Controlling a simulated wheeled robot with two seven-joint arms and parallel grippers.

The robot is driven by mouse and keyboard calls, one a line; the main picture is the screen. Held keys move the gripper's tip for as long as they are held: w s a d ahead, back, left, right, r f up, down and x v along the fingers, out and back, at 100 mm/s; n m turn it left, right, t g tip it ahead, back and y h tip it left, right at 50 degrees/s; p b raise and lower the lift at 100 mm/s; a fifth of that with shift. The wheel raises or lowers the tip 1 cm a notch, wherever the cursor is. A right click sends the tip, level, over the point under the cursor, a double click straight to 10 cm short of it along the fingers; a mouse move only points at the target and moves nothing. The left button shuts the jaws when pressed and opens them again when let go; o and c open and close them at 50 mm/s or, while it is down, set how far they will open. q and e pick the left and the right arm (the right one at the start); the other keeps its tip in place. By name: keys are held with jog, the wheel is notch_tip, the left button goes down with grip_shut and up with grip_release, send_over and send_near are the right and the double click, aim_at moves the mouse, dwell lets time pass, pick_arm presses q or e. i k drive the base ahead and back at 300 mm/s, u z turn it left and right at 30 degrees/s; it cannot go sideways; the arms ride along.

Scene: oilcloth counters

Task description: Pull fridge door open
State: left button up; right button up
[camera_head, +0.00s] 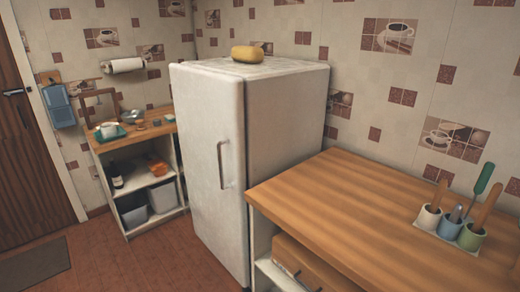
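The white fridge (285,115) stands in the middle of the head view, between two wooden-topped counters. Its door (205,150) faces left toward the open floor and looks shut. A vertical metal handle (222,165) sits on the door's right side, near the edge closest to the wooden counter. Neither of my grippers shows in this view, and nothing touches the handle.
A wooden counter (340,205) with a holder of utensils (450,228) stands at the right, close beside the fridge. A shelf unit (150,185) with dishes and bins stands behind at the left. A yellow object (248,53) lies on the fridge. The red floor (125,262) before the door is clear.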

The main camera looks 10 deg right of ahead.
aim_at(209, 105)
jog(key=u, duration=0.2)
jog(key=i, duration=1.2)
jog(key=u, duration=0.7)
